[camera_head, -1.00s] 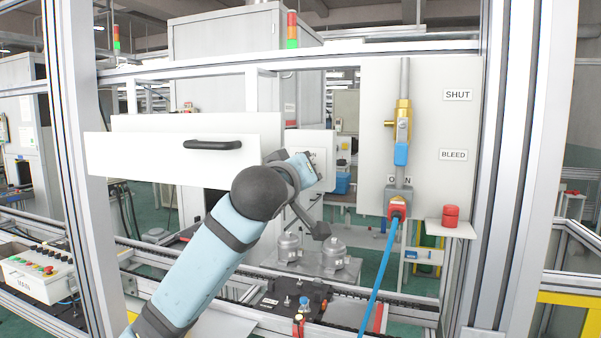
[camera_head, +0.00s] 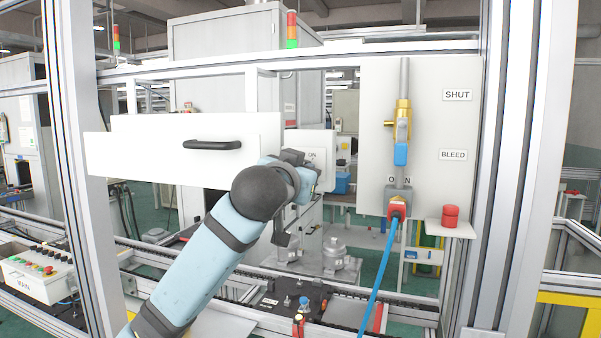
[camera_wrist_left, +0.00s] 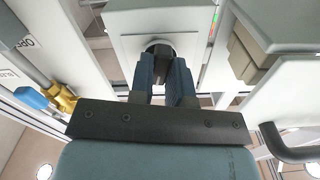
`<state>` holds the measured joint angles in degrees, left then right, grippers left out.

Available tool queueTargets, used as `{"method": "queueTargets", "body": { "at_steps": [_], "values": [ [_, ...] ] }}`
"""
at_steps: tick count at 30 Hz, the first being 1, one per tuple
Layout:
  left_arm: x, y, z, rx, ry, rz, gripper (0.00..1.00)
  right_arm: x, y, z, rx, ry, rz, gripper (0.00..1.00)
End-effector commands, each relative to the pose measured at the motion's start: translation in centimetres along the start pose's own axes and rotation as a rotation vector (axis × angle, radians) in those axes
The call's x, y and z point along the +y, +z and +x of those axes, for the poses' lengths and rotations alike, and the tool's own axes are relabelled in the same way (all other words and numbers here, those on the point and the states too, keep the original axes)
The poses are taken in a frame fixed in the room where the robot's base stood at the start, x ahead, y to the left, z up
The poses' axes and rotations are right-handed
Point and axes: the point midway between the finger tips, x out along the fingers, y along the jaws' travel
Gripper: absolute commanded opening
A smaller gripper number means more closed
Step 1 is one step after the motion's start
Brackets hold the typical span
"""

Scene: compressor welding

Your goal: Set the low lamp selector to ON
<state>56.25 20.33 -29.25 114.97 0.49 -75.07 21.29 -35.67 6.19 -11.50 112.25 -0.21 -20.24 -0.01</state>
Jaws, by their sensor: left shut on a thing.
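A pale box (camera_head: 325,146) with an ON label stands beyond my left arm, right of the white drawer-like panel. My left gripper (camera_head: 308,172) reaches its front face; the arm hides part of the box. In the left wrist view the box face (camera_wrist_left: 160,22) is straight ahead, and a round dark selector knob (camera_wrist_left: 158,47) sits on it. My left gripper's two blue-grey fingers (camera_wrist_left: 165,75) are shut on this knob. The fingers cover most of it, so its exact setting cannot be read. My right gripper is not in view.
A white panel with a black handle (camera_head: 212,145) is close left of the box. On the right, a board (camera_head: 440,105) carries a brass valve (camera_head: 402,122), a blue hose (camera_head: 378,275) and a red button (camera_head: 450,212). A MAIN control box (camera_head: 40,278) is at the lower left.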

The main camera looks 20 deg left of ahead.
Motion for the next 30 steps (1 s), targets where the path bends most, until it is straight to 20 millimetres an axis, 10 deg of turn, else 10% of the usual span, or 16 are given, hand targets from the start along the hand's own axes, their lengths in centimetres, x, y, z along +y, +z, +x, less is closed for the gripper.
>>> {"method": "queueTargets", "body": {
  "at_steps": [30],
  "values": [
    [0.09, 0.14, 0.02, -0.003, 0.001, 0.287, 0.0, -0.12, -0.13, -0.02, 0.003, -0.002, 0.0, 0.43]
  ]
}}
